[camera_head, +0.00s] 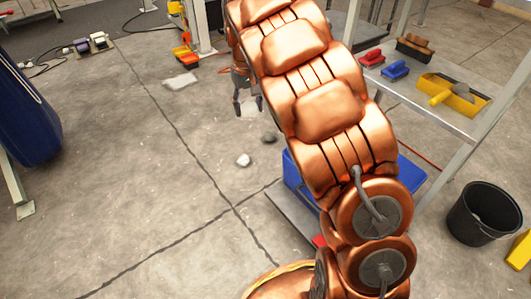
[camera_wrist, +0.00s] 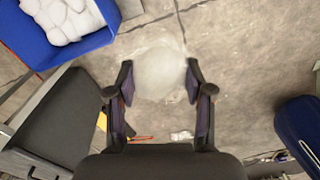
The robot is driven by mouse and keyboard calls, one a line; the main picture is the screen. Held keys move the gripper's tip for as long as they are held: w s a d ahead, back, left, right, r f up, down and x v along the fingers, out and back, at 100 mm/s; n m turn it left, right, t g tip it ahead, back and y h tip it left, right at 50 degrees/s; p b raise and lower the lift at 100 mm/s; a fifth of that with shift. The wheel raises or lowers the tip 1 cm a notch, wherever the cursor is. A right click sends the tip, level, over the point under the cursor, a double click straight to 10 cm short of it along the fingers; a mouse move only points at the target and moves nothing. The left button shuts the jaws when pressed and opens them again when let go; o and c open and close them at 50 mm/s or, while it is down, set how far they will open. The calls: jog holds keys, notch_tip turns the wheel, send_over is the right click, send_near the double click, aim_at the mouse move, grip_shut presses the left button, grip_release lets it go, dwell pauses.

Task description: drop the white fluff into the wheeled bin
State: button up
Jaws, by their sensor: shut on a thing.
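My gripper (camera_wrist: 158,82) is shut on the white fluff (camera_wrist: 160,62), a pale, soft, rounded clump between its two fingers in the wrist view. In the head view my gripper (camera_head: 248,102) hangs above the concrete floor, left of my copper arm. A blue bin (camera_wrist: 92,44) at the upper left of the wrist view contains white, lumpy stuff. The fluff is to the right of this bin, outside its rim in the picture. In the head view the blue bin (camera_head: 292,180) is mostly hidden behind my arm, and I cannot see wheels on it.
A metal bench (camera_head: 440,105) at the right carries brushes and a yellow tray (camera_head: 453,95). A black bucket (camera_head: 484,215) stands right of my arm. A large dark-blue object (camera_head: 27,115) stands at the left. Small lumps (camera_head: 243,160) lie on the floor; the left floor is mostly clear.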

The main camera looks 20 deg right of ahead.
jog(key=d+f+m, duration=0.1)
jog(key=d+f, duration=0.2)
jog(key=d, duration=0.5)
jog(key=w+d+f+m, duration=0.1)
jog(key=d+f+m, duration=0.1)
jog(key=d+f, duration=0.35)
jog(key=d+f+m, duration=0.1)
jog(key=d, duration=0.8)
jog(key=s+d+f+m, duration=0.2)
jog(key=s+d+f, duration=0.25)
jog(key=d, duration=0.45)
jog(key=s+d+f+m, duration=0.35)
jog(key=d+f, duration=0.25)
jog(key=d, duration=0.4)
jog(key=shift+n, duration=0.45)
jog(key=f+b, duration=0.1)
jog(key=f, duration=0.1)
jog(key=f+b, duration=0.1)
jog(key=f, duration=0.1)
jog(key=s+f+b, duration=0.1)
jog(key=f, duration=0.1)
jog(key=shift+d, duration=0.1)
jog(key=shift+r, duration=0.1)
jog(key=o, duration=0.8)
jog(key=shift+o, duration=0.2)
jog(key=shift+r, duration=0.1)
